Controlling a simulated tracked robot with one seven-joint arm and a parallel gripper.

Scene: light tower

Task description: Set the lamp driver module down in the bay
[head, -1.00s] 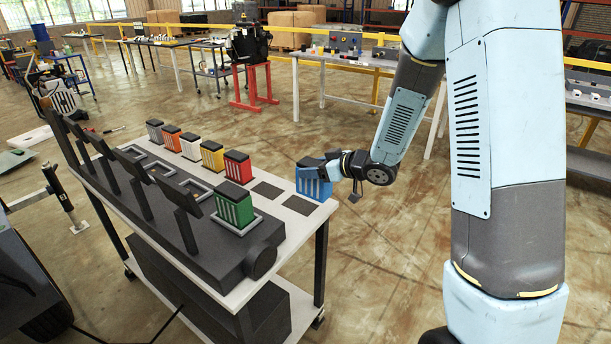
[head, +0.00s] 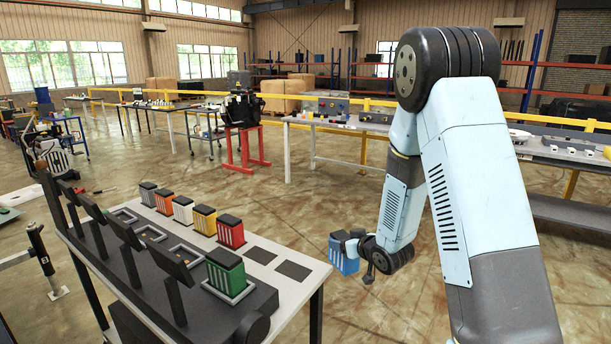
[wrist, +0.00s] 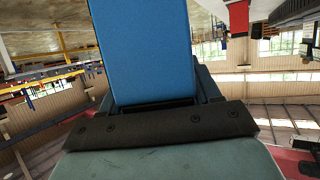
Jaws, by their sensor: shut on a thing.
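My gripper (head: 352,241) is shut on a blue ribbed module (head: 343,260), seemingly the lamp driver module, and holds it upright in the air just right of the white table. In the wrist view the module (wrist: 145,50) fills the space between the jaws (wrist: 160,108). The long dark base (head: 222,314) on the table has a row of square-framed bays. A green module (head: 225,270) sits in the nearest bay. Bays farther back, such as this one (head: 183,253), look empty. The jaw tips are partly hidden in the head view.
A row of modules stands on the table (head: 294,297): grey, orange, white, yellow (head: 204,220) and red (head: 230,231). Two dark pads (head: 292,271) beside the red one are bare. Dark upright panels (head: 174,265) line the base's left side. Open floor lies right of the table.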

